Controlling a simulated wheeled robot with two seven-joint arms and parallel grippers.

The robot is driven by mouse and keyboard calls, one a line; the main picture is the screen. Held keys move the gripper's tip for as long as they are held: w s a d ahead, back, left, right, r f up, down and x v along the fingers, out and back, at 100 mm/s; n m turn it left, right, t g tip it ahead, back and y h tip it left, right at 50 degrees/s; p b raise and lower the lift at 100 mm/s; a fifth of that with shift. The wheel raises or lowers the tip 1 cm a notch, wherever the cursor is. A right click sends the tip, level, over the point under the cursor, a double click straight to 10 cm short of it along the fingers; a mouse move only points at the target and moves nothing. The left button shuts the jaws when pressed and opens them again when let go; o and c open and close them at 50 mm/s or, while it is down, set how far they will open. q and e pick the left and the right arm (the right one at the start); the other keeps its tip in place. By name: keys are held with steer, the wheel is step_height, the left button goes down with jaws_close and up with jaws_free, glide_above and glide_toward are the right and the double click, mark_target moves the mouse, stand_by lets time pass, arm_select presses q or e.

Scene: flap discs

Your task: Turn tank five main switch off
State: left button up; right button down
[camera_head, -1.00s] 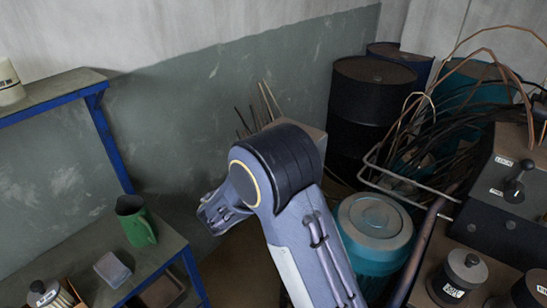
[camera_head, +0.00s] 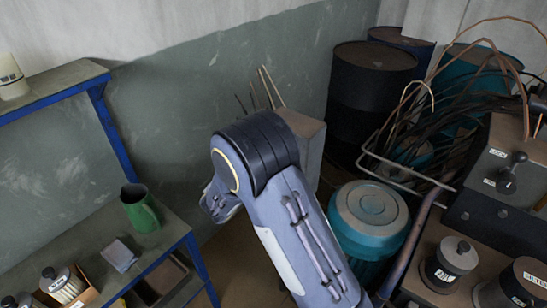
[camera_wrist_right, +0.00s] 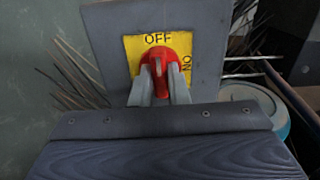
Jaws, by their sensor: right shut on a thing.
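A red switch handle (camera_wrist_right: 165,64) sits on a yellow plate (camera_wrist_right: 133,50) fixed to a grey panel (camera_wrist_right: 208,30) in the right wrist view. The plate reads OFF at the top and ON, turned sideways, at the right. The handle's ridge stands upright in that view, in line with OFF. My right gripper (camera_wrist_right: 160,90) is shut on the handle, with one grey finger on each side. In the head view my right gripper (camera_head: 217,203) shows left of its forearm, and the handle is hidden. A grey box (camera_head: 308,140) stands partly behind the forearm. My left gripper is not in view.
A blue-framed bench (camera_head: 185,232) with a green jug (camera_head: 140,208) stands at the left. A teal drum (camera_head: 368,215), dark barrels (camera_head: 368,90) and tangled cables (camera_head: 425,125) crowd the right. A machine with a lever (camera_head: 510,175) and labelled jars (camera_head: 447,265) are at the far right.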

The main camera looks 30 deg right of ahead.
steer(key=c, duration=1.4)
jaws_free()
steer(key=b+v, duration=0.1)
steer(key=v, duration=0.7)
steer(key=shift+d, duration=0.15)
